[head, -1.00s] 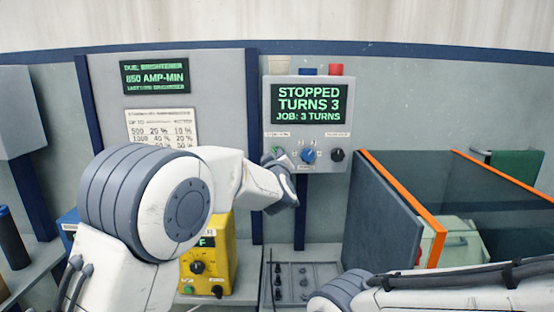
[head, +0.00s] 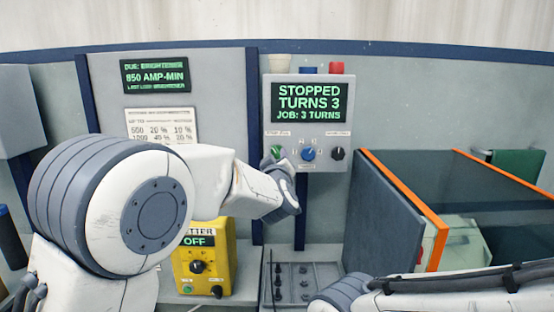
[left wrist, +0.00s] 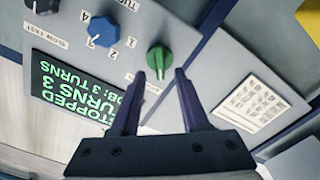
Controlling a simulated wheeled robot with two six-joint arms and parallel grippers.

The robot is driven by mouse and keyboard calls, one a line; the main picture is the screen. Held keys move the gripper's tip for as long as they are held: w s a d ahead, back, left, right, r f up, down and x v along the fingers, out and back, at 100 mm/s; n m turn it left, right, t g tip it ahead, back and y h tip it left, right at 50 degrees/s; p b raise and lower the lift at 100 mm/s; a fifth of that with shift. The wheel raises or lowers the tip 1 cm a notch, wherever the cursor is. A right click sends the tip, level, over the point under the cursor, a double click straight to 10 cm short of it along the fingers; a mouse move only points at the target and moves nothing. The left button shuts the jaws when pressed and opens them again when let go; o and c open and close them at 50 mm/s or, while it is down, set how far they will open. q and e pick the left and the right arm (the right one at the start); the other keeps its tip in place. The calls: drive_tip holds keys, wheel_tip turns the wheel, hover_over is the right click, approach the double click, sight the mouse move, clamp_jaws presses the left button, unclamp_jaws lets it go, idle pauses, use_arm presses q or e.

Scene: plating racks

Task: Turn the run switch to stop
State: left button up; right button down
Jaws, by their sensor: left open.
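The run switch is a green knob (head: 277,151) at the left of the row of knobs on the grey control box (head: 308,164). It also shows in the left wrist view (left wrist: 159,58), with its pointer line running roughly up and down the picture. My left gripper (left wrist: 160,77) is open and empty just short of the knob, a fingertip to each side of it. In the head view the left wrist sits just below the knob, and the fingers are hard to make out. The box's display (head: 310,103) reads STOPPED, TURNS 3, JOB: 3 TURNS. My right gripper is out of view.
A blue numbered knob (head: 308,154) and a black knob (head: 338,154) sit right of the green one. A yellow box (head: 206,277) reading OFF stands below my left forearm. An orange-edged tank (head: 400,205) is at right.

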use_arm(q)
drive_tip(key=s+b, duration=0.1)
drive_tip(key=s, duration=0.5)
drive_tip(key=shift+s, duration=0.25)
drive_tip(key=s+a+f+m+g+h, duration=0.1)
drive_tip(key=s+a+f+m+g, duration=0.25)
drive_tip(key=f, duration=0.55)
drive_tip(key=s+a+f+m+g+h, duration=0.1)
drive_tip(key=s+a+f+m+g, duration=0.15)
drive_tip(key=a+f+g, duration=0.4)
drive_tip(key=s+a+f+m+g+y, duration=0.1)
drive_tip(key=s+a+f+g, duration=0.25)
drive_tip(key=s+f, duration=0.5)
drive_tip(key=s+a+f+g+y, duration=0.15)
drive_tip(key=s+a+f, duration=0.35)
drive_tip(key=s, duration=0.6)
drive_tip(key=s+d+r+m+g+p, duration=0.1)
drive_tip(key=s+d+r+m, duration=0.2)
drive_tip(key=s+d, duration=0.3)
drive_tip(key=s+d+r+m+g+h+p, duration=0.1)
drive_tip(key=s+d+r+m+g+p, duration=0.1)
drive_tip(key=s+d+r+m, duration=0.2)
drive_tip(key=s+d+r, duration=0.1)
drive_tip(key=s+d, duration=0.2)
drive_tip(key=d, duration=0.1)
drive_tip(key=shift+s+d+r, duration=0.15)
drive_tip(key=shift+s+r, duration=0.1)
